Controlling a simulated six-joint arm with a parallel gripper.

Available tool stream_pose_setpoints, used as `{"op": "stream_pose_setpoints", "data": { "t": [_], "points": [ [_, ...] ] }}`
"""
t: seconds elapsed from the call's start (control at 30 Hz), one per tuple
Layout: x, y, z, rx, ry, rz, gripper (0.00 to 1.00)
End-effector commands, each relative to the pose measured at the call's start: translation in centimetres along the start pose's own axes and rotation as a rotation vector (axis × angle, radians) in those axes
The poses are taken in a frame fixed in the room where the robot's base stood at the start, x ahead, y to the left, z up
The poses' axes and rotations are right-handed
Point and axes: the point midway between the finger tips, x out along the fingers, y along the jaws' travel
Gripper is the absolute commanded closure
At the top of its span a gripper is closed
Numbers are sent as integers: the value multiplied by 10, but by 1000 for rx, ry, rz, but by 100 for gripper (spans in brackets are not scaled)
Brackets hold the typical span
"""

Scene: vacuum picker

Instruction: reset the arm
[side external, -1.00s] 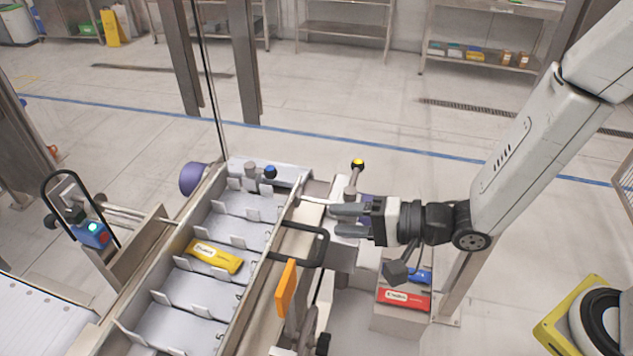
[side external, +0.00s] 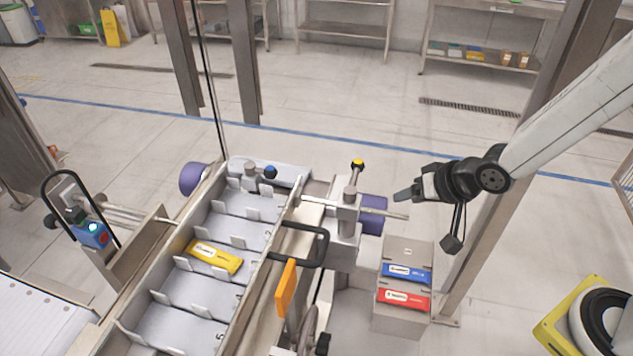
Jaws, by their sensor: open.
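My gripper (side external: 402,195) is at the right of the conveyor, raised in the air beyond the grey box with packets. Its fingers point left, are open and hold nothing that I can see. The fingertips appear close to the end of a metal rod in the picture; I cannot tell the gap in depth. A yellow packet (side external: 215,257) lies in one compartment of the conveyor (side external: 253,203).
A grey box (side external: 401,318) holds a blue packet (side external: 407,273) and a red packet (side external: 404,298). A post with a yellow-topped knob (side external: 358,164) and a black handle (side external: 320,247) stand beside the conveyor. A steel upright (side external: 490,225) is close behind my arm.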

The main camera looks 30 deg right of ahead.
Motion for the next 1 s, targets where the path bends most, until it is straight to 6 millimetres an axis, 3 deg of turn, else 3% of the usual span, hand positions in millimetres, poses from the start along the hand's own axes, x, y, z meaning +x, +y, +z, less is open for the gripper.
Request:
{"op": "stream_pose_setpoints", "data": {
  "t": [0.2,0.4,0.63,1.0],
  "points": [
    [-21,42,2,-155,-135,159,48],
    [-43,69,12,-275,-290,233,48],
    [-59,81,21,-347,-401,250,48],
    [-61,83,22,-357,-417,250,48]
  ]
}}
